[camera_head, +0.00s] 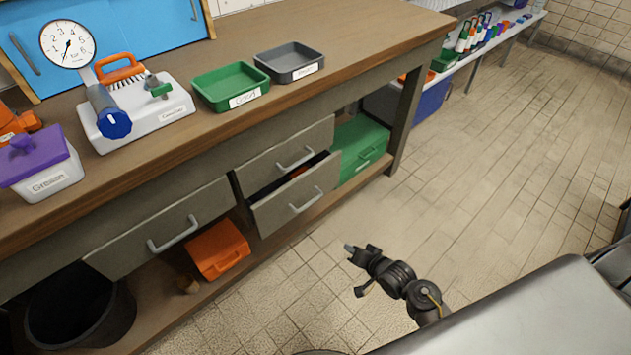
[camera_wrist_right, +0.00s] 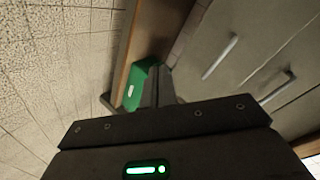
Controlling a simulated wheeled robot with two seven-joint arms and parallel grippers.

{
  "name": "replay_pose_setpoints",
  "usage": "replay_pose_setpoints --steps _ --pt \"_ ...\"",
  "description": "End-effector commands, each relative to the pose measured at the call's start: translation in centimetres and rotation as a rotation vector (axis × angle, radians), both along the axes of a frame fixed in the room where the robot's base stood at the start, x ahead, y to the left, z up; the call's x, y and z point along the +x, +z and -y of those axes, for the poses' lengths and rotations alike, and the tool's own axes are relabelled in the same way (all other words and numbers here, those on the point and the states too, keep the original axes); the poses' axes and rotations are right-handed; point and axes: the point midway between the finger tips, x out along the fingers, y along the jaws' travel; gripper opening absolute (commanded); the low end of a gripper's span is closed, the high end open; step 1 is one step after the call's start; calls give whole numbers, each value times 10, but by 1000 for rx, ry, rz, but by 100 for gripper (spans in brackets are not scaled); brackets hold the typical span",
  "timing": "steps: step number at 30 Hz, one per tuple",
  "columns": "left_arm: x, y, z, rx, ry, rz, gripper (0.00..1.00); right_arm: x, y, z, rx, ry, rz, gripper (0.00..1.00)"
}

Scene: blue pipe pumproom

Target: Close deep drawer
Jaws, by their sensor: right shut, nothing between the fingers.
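The deep drawer (camera_head: 297,207) is the lower grey front with a pale handle in the bench's right-hand stack. It stands partly open: a dark gap shows above its front, with something orange inside. A shut drawer (camera_head: 285,160) sits directly above it. My right gripper (camera_head: 351,248) is shut and empty, in the air in front of the bench, right of and apart from the deep drawer's front. In the right wrist view the gripper (camera_wrist_right: 164,86) points past grey drawer fronts with two handles; I cannot tell which drawer is which there. My left gripper is out of view.
A green case (camera_head: 361,150) stands on the lower shelf right of the drawers. An orange box (camera_head: 217,250) and a black bin (camera_head: 80,308) are at the left. A wider drawer (camera_head: 160,235) is left of the stack. The tiled floor (camera_head: 500,150) at right is clear.

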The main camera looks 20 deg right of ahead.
Motion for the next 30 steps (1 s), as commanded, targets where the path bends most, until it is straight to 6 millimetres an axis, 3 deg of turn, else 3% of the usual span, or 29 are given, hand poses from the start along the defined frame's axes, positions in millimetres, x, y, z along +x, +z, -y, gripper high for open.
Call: replay_pose_setpoints --steps 1,3,6,10,20,26,30 --pt "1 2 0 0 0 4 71 21 19 3 130 -40 75 0" --pt "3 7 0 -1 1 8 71 42 47 4 321 -76 160 0" --pt "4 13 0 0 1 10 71 60 81 7 546 -91 240 0" --pt "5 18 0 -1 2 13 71 70 108 10 730 -85 289 0" --pt "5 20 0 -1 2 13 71 79 118 8 800 -79 304 0" --pt "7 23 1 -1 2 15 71 108 117 -4 799 -77 304 0" --pt "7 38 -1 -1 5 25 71 136 117 -15 799 -79 304 0"
